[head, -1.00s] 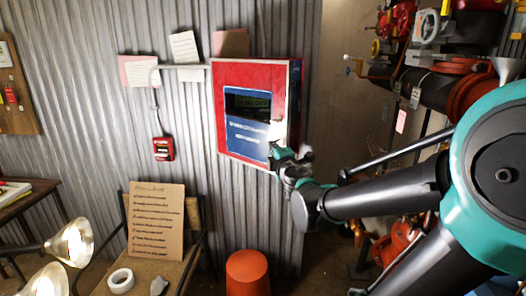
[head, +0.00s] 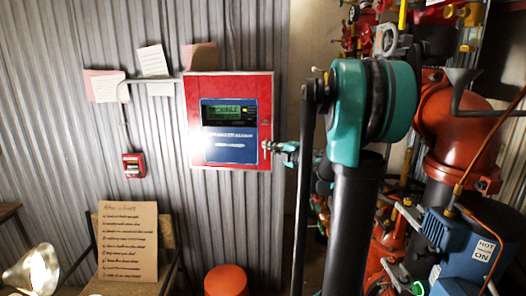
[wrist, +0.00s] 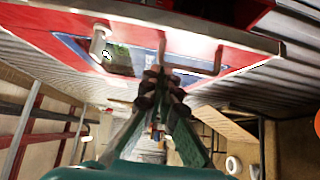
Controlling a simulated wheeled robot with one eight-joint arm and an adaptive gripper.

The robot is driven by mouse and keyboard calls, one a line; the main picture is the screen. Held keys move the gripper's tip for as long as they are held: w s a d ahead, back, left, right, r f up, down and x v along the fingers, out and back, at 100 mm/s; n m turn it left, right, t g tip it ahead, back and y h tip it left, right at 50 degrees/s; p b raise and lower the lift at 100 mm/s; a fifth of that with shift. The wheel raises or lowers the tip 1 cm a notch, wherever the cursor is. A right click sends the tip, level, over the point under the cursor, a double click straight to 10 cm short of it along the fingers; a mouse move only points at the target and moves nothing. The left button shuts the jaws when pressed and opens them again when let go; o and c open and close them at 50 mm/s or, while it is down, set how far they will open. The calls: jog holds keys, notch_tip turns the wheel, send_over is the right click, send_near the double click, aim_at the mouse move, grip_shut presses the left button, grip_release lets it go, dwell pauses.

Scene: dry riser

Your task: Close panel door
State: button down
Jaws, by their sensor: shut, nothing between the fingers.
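The red alarm panel (head: 230,84) hangs on the corrugated wall. Its red-framed door has a lit display and a blue lower face, and it looks flat against the box in the head view; a small gap cannot be ruled out. My gripper (head: 277,147) is at the door's lower right edge, partly hidden behind my arm. In the wrist view the panel's red frame (wrist: 225,48) crosses the top, with a pale handle (wrist: 99,43) to the left. My gripper's fingers (wrist: 159,82) are together and empty, close to the panel; contact is unclear.
Red pipes and valves (head: 455,130) and a blue box (head: 462,238) crowd the right side. An orange bucket (head: 226,281) stands below the panel. A chair with a cardboard sign (head: 127,242) and a lamp (head: 32,275) are at lower left.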

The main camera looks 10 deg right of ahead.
aim_at(272, 140)
jog(key=shift+n+g+y, duration=0.4)
jog(key=shift+n+y, duration=0.1)
jog(key=shift+y, duration=0.1)
jog(key=w+d, duration=0.1)
jog(key=w, duration=0.3)
jog(key=w+d, duration=0.1)
jog(key=w, duration=0.1)
jog(key=shift+d, duration=0.35)
jog(key=shift+w+d+r, duration=0.1)
jog(key=shift+w+d, duration=0.1)
jog(key=shift+w, duration=0.2)
jog(key=shift+w+d+r, duration=0.1)
jog(key=shift+w+d, duration=0.05)
jog(key=shift+w, duration=0.25)
jog(key=shift+w+a+f, duration=0.15)
